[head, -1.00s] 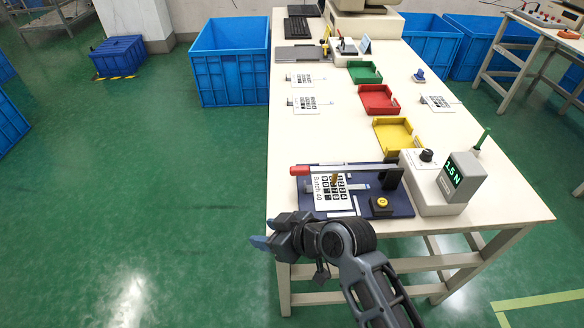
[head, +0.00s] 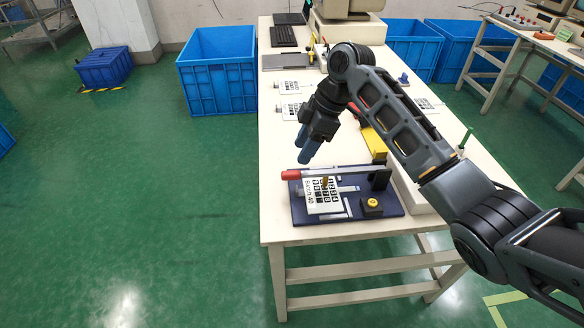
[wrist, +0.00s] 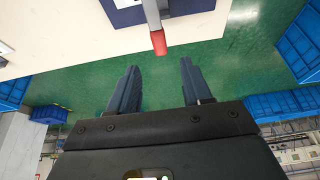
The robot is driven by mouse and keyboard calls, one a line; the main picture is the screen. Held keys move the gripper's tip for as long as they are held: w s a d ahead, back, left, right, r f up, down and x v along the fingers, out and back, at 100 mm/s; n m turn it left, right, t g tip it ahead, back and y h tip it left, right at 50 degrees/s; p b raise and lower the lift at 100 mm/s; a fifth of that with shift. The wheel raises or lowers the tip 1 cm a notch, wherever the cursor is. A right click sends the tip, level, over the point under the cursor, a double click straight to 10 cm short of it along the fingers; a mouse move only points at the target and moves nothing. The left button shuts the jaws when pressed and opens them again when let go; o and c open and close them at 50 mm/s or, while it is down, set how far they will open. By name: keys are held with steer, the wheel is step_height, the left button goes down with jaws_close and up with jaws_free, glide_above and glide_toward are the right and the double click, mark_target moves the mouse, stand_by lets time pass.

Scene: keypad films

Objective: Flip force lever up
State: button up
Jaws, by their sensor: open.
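The force lever is a grey bar (head: 335,172) with a red handle end (head: 291,174). It lies about level across a dark blue base (head: 340,215), over a white printed film card (head: 322,195). In the wrist view the red handle (wrist: 158,43) points toward my gripper. My gripper (head: 308,153) is open and empty, fingers pointing down, just above and behind the handle end in the head view. In the wrist view my gripper (wrist: 158,74) has its fingers apart, with the handle a little beyond the tips, lined up with the gap.
A yellow button (head: 372,203) sits on the base's front right. My arm hides the force display and most of the coloured trays. More film cards (head: 290,87) lie farther back. A blue crate (head: 218,72) stands left of the table.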

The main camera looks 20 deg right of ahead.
mark_target(290, 173)
steer(key=shift+p+x, duration=0.3)
steer(key=shift+x, duration=3.6)
jaws_close()
